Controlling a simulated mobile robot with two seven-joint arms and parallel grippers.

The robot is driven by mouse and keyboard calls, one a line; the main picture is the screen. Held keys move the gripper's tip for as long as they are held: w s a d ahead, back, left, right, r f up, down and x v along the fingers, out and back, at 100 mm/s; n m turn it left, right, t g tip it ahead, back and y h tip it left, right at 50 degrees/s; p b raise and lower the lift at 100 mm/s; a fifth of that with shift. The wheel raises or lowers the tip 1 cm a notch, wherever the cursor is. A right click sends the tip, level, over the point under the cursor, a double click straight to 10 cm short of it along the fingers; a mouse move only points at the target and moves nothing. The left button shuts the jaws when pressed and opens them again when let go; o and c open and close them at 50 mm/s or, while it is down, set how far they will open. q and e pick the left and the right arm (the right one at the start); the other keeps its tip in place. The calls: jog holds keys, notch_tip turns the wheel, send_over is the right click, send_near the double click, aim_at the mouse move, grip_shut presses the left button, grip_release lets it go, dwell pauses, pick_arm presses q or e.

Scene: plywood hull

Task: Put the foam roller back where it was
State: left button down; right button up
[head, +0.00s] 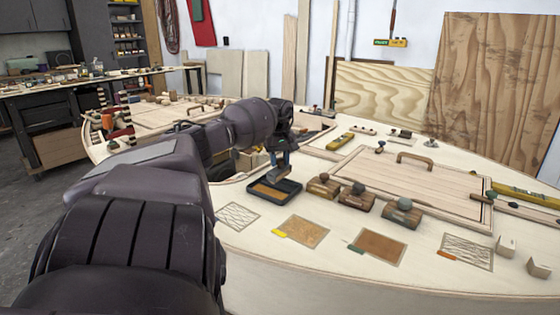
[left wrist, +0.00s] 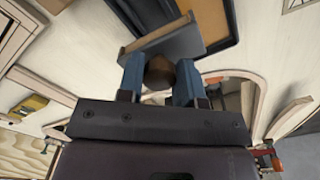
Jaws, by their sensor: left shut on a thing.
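My left gripper (head: 281,158) is over the dark tray (head: 262,198), which has a brown-orange floor. In the left wrist view, its two blue fingers (left wrist: 160,78) are closed on a tool with a round brown knob and a flat grey block (left wrist: 178,44). The block is beyond the fingertips, over the tray (left wrist: 219,38). I cannot tell for sure whether this tool is the foam roller, or whether it touches the tray. Three wooden blocks topped with rounded pieces, brown (head: 323,183), dark (head: 357,195) and grey-green (head: 402,213), stand right of the tray. My right gripper is not in view.
Several sample patches lie along the front, including a lined one (head: 238,216) and a brown one (head: 379,246). Two pale cubes (head: 506,245) stand at the right. A hatch with a wooden handle (head: 416,160) is behind the blocks. An opening in the hull is behind the tray.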

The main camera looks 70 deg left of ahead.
aim_at(279, 159)
pick_arm(q)
jog(key=shift+f, duration=0.1)
jog(key=shift+f, duration=0.35)
jog(key=c, duration=0.8)
grip_release()
notch_tip(279, 159, up, 13)
jog(key=shift+f+p, duration=0.1)
jog(key=shift+p, duration=0.95)
